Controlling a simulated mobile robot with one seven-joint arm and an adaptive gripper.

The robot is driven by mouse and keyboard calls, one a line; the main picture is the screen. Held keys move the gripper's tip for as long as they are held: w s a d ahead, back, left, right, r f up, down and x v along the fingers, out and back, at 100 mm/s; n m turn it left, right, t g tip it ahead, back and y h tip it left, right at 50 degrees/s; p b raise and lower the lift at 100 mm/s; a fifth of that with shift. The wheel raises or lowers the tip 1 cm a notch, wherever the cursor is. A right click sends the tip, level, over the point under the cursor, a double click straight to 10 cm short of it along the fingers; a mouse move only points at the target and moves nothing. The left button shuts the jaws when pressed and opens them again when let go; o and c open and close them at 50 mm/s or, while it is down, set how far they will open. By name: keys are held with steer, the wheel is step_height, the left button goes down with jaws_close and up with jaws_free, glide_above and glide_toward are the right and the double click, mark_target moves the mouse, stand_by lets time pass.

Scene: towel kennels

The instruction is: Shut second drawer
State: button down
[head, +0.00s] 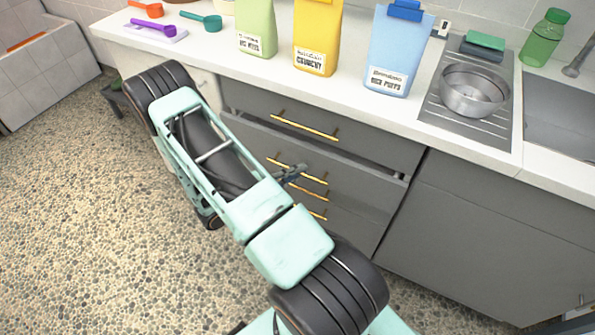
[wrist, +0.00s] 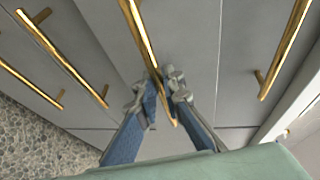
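The second drawer (head: 345,184) of the grey unit stands out a little from the front, with a dark gap and its pale side edge showing at its top right. Its long gold handle (head: 312,178) is partly hidden by my gripper (head: 291,174). In the wrist view the handle (wrist: 137,28) runs down between the two blue and grey fingers of my gripper (wrist: 161,84). The fingertips are close together, one on each side of the handle near its end, and look shut on it. The exact contact is hard to see.
The top drawer (head: 370,144) above looks closed, and lower drawers with gold handles (head: 315,214) lie below. The white counter (head: 345,100) overhangs the unit and carries bags, scoops and a steel bowl (head: 473,90). The pebbled floor (head: 110,240) is open at the left.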

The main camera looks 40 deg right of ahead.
mark_target(304, 161)
stand_by(0.3)
steer(key=shift+w+d, duration=0.3)
steer(key=shift+d, duration=0.35)
steer(key=shift+w+d, duration=0.25)
steer(key=shift+d, duration=0.4)
steer(key=shift+w+d, duration=0.3)
steer(key=shift+d, duration=0.35)
steer(key=c, duration=2.3)
jaws_free()
steer(key=shift+d, duration=0.1)
steer(key=a, duration=0.4)
steer(key=a+r, duration=0.1)
steer(key=a, duration=0.3)
steer(key=a+r, duration=0.1)
steer(key=a, duration=0.3)
steer(key=shift+r, duration=0.1)
